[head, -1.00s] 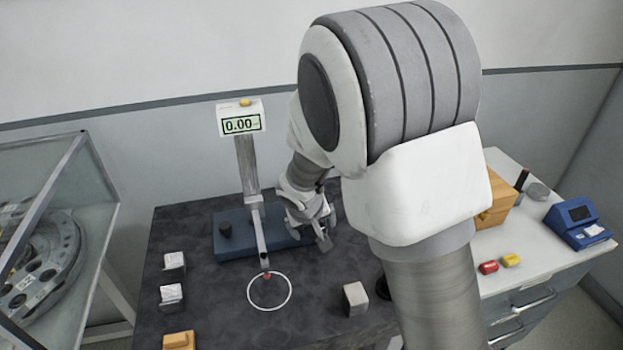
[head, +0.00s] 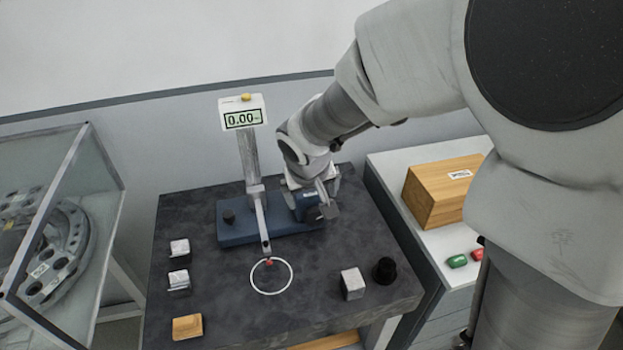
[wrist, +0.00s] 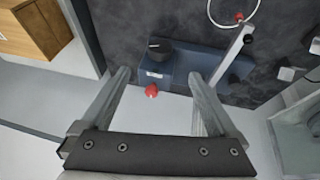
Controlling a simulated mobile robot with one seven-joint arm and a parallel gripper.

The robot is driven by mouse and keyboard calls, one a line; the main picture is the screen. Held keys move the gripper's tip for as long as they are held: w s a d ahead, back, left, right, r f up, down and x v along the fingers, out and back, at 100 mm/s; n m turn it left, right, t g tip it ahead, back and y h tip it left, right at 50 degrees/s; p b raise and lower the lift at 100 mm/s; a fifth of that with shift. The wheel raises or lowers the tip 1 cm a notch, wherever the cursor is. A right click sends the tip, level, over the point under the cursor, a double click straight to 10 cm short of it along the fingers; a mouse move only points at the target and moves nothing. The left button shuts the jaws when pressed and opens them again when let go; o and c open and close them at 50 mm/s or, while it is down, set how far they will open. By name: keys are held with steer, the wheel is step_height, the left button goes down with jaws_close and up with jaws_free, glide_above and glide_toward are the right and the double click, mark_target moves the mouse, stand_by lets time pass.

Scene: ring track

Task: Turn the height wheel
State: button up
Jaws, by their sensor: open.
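The height gauge has a blue base (head: 245,233), an upright grey column (head: 248,160) and a display (head: 243,120) reading 0.00. In the wrist view, a black round knob with a white mark (wrist: 160,50) sits on the base's left end, probably the height wheel. A small red knob (wrist: 152,91) shows beside the base, between my fingers in the picture. My gripper (wrist: 160,78) is open and empty.
A probe tip hangs near a white ring (head: 271,290). Small blocks (head: 179,280) stand left, with a grey block (head: 352,284) and black cylinder (head: 385,270) right. A wooden box (head: 440,190) is on the right cabinet. A glass case (head: 50,230) is at left.

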mark_target(313, 213)
steer(key=shift+v, duration=1.8)
steer(key=shift+r+p, duration=0.1)
steer(key=shift+p, duration=0.25)
steer(key=p+x, duration=0.1)
steer(key=x, duration=1.6)
steer(key=shift+w+a+f+p, duration=0.1)
steer(key=shift+w+f+p, duration=0.15)
steer(key=shift+w+p, duration=0.1)
